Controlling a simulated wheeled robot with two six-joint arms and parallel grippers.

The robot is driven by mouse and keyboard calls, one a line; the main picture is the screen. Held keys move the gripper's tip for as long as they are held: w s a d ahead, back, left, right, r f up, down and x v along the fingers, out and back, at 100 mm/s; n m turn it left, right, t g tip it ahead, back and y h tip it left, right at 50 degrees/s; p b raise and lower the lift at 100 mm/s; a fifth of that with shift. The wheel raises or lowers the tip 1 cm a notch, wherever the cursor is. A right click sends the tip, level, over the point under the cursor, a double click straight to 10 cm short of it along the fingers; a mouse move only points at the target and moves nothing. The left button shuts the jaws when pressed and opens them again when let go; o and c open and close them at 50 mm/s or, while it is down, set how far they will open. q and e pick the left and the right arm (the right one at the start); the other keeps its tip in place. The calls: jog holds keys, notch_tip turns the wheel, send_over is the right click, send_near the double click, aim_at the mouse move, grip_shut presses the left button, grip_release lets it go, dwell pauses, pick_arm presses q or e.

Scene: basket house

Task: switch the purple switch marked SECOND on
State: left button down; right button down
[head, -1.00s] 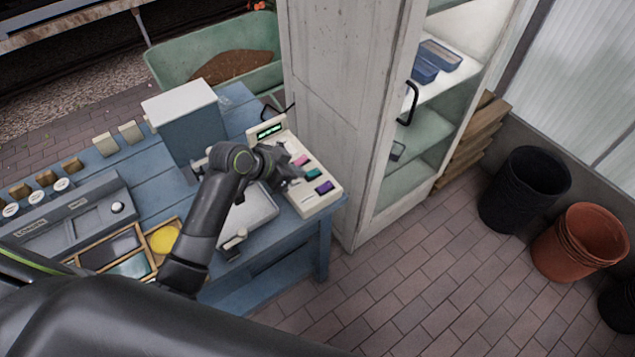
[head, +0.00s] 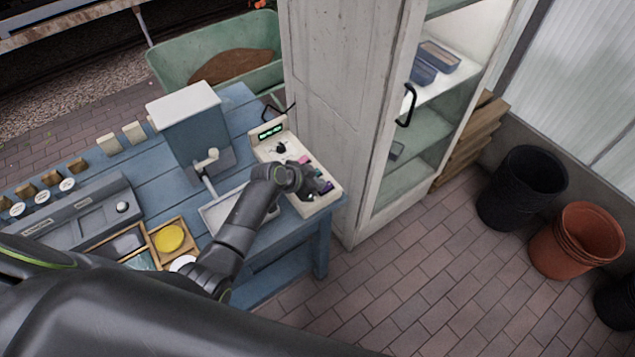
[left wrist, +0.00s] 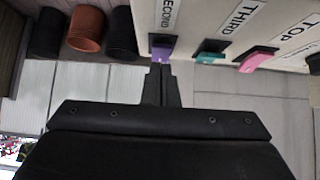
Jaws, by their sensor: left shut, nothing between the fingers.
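The purple switch (left wrist: 161,51) sits below the word SECOND on a cream panel (left wrist: 190,22) in the left wrist view. My left gripper (left wrist: 160,68) is shut and empty, its fingertips close below the purple switch; I cannot tell if they touch. In the head view the cream control box (head: 271,142) stands at the table's right end, and my left gripper (head: 312,188) is over its front part, partly hiding the purple switch (head: 327,187). A teal switch (left wrist: 209,57) marked THIRD and a pink switch (left wrist: 256,61) marked TOP are beside it. My right gripper is not in view.
A white cabinet (head: 335,110) with a glass door stands close behind the box. A blue cranked machine (head: 192,130), a grey long device (head: 75,217) and a wooden tray with a yellow disc (head: 170,238) share the blue table. Black and terracotta pots (head: 577,240) stand right.

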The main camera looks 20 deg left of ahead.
pick_arm(q)
jog(key=shift+f, duration=0.45)
jog(key=shift+f+b, duration=0.55)
jog(key=shift+b, duration=0.45)
jog(key=shift+s+r+t, duration=0.1)
jog(key=shift+r+t, duration=0.2)
jog(key=shift+r, duration=0.05)
